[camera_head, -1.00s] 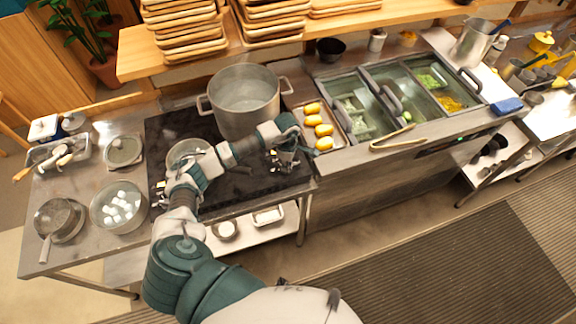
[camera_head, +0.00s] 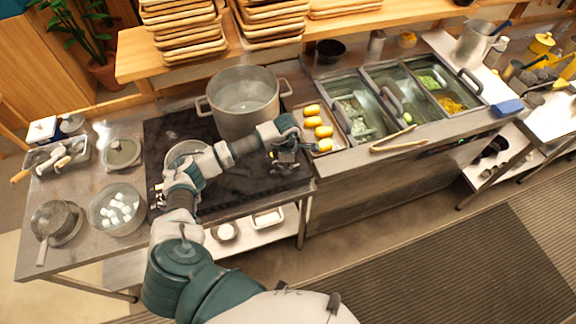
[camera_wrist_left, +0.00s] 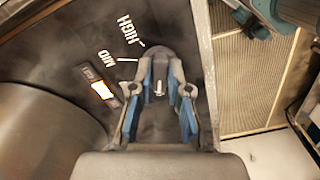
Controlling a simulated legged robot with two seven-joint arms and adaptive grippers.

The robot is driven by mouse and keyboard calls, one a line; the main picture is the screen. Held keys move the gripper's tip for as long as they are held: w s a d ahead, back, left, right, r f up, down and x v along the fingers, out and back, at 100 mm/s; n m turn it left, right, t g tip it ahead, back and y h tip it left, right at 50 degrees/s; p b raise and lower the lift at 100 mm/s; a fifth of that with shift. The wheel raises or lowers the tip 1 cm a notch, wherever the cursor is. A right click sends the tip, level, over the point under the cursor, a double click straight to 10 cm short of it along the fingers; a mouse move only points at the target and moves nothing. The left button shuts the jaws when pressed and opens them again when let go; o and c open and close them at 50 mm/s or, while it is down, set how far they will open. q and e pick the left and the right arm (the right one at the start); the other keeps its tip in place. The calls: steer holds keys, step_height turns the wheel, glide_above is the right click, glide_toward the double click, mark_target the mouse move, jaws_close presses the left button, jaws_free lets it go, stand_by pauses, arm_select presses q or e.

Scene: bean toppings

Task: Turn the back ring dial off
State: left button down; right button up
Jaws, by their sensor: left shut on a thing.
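My left gripper (camera_head: 285,166) is at the cooktop's right side, in front of the large pot. In the left wrist view its blue-padded fingers (camera_wrist_left: 160,108) are shut around a grey dial (camera_wrist_left: 159,86). Printed HIGH and MID marks and a lit orange-white indicator (camera_wrist_left: 102,90) lie beside the dial. The pot's side (camera_wrist_left: 45,130) fills the lower left there. Which ring the dial serves cannot be told. My right gripper is not in view.
A tray of yellow items (camera_head: 322,130) sits right of the pot, close to my gripper. Topping bins (camera_head: 400,97) and tongs (camera_head: 398,146) are farther right. A bowl of white pieces (camera_head: 118,207) stands at the left.

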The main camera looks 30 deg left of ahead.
arm_select(q)
steer(key=c, duration=1.1)
jaws_free()
steer(key=shift+a+r, duration=0.1)
steer(key=shift+a, duration=0.2)
steer(key=shift+c, duration=0.2)
steer(key=shift+a, duration=0.1)
step_height(320, 180, up, 12)
steer(key=shift+a+f, duration=0.15)
steer(key=shift+f, duration=0.05)
